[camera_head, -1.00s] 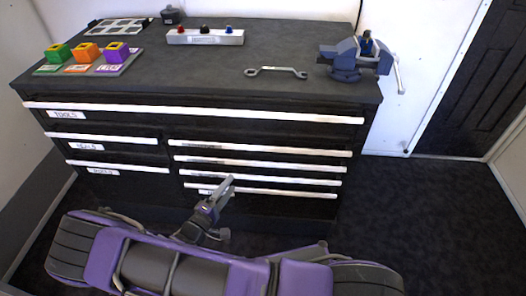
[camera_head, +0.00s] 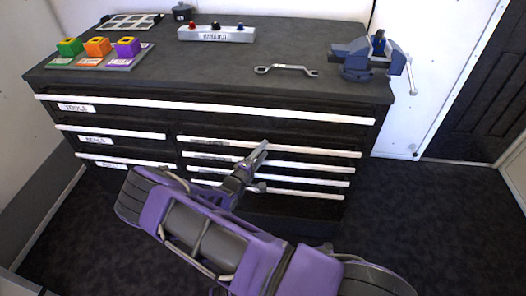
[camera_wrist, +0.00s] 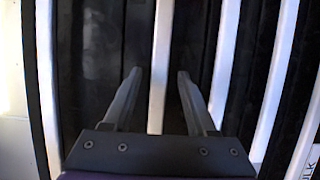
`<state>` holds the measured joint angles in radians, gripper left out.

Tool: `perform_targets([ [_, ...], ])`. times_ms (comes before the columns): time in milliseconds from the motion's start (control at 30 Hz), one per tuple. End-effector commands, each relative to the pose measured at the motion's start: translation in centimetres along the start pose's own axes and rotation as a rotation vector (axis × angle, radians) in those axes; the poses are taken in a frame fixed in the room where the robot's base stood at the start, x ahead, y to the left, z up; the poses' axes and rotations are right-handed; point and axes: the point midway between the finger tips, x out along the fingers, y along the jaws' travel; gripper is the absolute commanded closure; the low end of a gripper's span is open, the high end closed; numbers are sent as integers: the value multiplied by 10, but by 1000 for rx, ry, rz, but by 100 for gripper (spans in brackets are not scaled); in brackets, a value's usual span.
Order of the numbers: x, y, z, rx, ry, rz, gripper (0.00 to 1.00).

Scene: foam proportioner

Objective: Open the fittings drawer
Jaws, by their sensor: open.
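The black drawer cabinet has a stack of several narrow drawers on its right side, all looking shut, with long white bar handles. Their labels are too small or hidden to read in the head view, so I cannot tell which is the fittings drawer. My gripper (camera_head: 264,146) is in front of the top handle (camera_head: 310,150) of this stack. In the wrist view my gripper (camera_wrist: 160,74) is open, with one finger on each side of a white handle (camera_wrist: 161,50). Whether the fingers touch it is unclear.
The wide drawer (camera_head: 230,108) labelled TOOLS runs above, and further drawers (camera_head: 120,134) are at the left. The worktop carries coloured blocks (camera_head: 98,47), a switch box (camera_head: 216,34), a wrench (camera_head: 287,70) and a blue vise (camera_head: 366,60). Dark floor (camera_head: 400,215) is free at the right.

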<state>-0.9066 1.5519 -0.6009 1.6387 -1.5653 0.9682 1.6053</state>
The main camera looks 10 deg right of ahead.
Motion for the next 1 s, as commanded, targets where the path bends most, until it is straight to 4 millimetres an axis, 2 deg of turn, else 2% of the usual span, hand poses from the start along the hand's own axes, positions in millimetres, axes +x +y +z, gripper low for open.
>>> perform_targets([
  [367,7,0,0,-1,0,1,43],
  [700,6,0,0,-1,0,1,100],
  [1000,6,0,0,-1,0,1,100],
])
